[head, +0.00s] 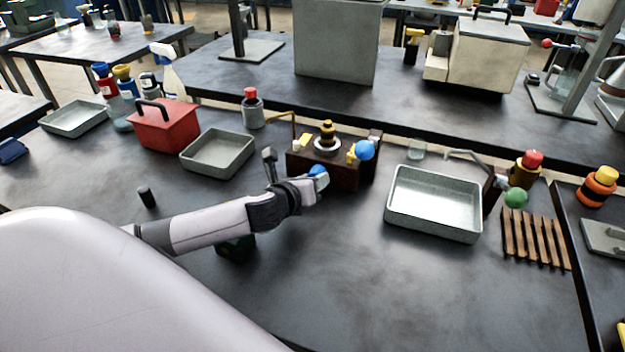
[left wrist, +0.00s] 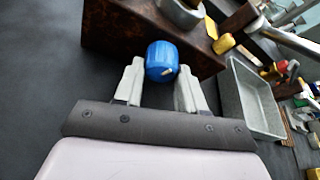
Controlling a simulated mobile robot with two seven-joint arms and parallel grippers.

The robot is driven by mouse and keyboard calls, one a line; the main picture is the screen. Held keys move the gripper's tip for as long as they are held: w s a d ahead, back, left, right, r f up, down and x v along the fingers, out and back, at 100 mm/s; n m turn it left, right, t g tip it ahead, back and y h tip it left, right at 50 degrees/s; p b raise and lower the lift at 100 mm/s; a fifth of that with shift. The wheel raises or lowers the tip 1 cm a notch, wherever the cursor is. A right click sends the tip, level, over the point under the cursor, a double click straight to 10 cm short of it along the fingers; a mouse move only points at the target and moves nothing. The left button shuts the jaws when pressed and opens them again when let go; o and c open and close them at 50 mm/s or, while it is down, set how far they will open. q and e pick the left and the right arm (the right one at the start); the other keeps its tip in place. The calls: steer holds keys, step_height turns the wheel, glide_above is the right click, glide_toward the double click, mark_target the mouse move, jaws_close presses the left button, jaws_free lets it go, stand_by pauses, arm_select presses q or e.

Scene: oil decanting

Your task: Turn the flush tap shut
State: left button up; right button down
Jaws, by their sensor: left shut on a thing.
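A rusty brown block (head: 330,171) stands mid-table with a small blue knob (head: 317,170) low on its front. In the left wrist view the blue knob (left wrist: 161,60) sits between the two pale fingers of my left gripper (left wrist: 160,82), which is shut on it. In the head view my left gripper (head: 314,186) reaches the block's front from the left and partly hides the knob. A larger blue ball (head: 364,150) is at the block's upper right, beside a yellow part. No label shows which one is the flush tap. My right gripper is not in view.
A grey tray (head: 218,153) and a red toolbox (head: 164,125) stand left of the block. A larger metal tray (head: 434,204) is to the right, near a green ball (head: 515,198) and a wooden rack (head: 535,239). The front table area is mostly clear.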

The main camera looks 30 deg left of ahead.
arm_select(q)
steer(key=shift+n+h, duration=0.5)
steer(key=shift+n, duration=0.3)
steer(key=shift+t, duration=0.3)
steer(key=o, duration=1.1)
steer(key=shift+c, duration=0.2)
step_height(320, 180, up, 20)
